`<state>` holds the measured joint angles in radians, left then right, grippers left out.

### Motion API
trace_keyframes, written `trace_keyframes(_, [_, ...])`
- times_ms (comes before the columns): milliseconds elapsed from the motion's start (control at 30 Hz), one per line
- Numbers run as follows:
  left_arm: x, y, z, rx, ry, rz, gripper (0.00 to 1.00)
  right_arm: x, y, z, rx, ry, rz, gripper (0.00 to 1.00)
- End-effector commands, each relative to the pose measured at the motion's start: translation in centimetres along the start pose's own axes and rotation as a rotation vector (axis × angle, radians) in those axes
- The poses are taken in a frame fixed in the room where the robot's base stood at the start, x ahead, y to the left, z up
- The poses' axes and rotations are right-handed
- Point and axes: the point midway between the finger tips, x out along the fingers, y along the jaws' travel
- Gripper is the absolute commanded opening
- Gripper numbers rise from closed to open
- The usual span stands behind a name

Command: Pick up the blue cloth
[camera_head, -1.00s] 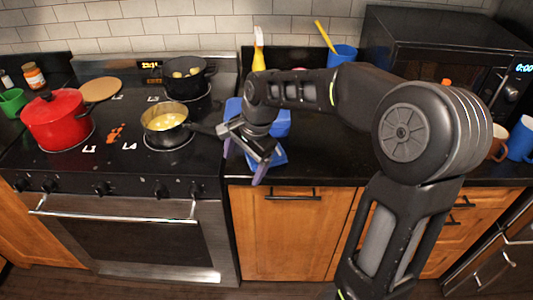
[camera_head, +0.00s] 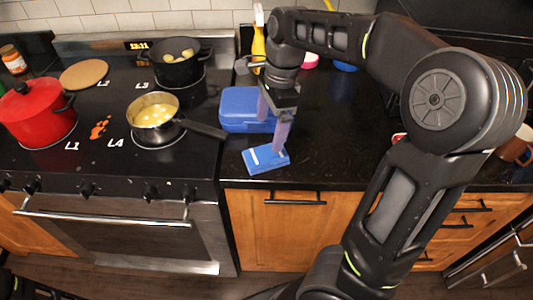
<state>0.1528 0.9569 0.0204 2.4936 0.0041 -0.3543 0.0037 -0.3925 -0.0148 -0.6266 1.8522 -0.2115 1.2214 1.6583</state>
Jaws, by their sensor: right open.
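The blue cloth (camera_head: 264,161) lies flat on the black counter near its front edge, just right of the stove. It looks like a small folded rectangle with a pale stripe. My right gripper (camera_head: 274,130) points down just above the cloth's back right part, its purple fingers apart and nothing between them. One fingertip overlaps the cloth's back edge in the picture; I cannot tell whether it touches. My left gripper is not in view.
A blue box (camera_head: 238,109) stands right behind the cloth, close to my fingers. A saucepan (camera_head: 154,114) has its handle reaching toward the counter. A red pot (camera_head: 38,115) and black pot (camera_head: 175,68) stand on the stove. A yellow spray bottle (camera_head: 258,42) is behind.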

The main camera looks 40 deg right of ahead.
Motion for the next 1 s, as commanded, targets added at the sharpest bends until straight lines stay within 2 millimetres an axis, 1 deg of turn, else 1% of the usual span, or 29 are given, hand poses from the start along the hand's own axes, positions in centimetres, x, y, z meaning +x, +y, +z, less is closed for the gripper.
trace_keyframes(200, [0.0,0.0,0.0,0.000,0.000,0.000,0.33,2.0,0.1,0.0,0.000,0.001,0.004,0.85])
trace_keyframes(300, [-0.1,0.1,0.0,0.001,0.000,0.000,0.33,2.6,0.1,0.0,0.000,0.001,0.002,0.85])
trace_keyframes(567, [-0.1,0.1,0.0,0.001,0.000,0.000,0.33,2.6,0.1,0.0,0.000,0.000,0.001,0.85])
trace_keyframes(667, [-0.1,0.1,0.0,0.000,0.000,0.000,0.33,3.1,0.1,-0.1,-0.001,0.001,0.001,0.85])
trace_keyframes(767, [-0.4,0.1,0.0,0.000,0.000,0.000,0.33,4.2,0.3,-0.2,-0.001,0.002,0.004,0.85])
trace_keyframes(900, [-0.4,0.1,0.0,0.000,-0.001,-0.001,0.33,6.5,0.5,-0.3,-0.001,0.002,0.005,0.85])
trace_keyframes(1000, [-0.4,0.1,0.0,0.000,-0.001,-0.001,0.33,7.5,0.5,-0.3,-0.001,0.001,0.004,0.85])
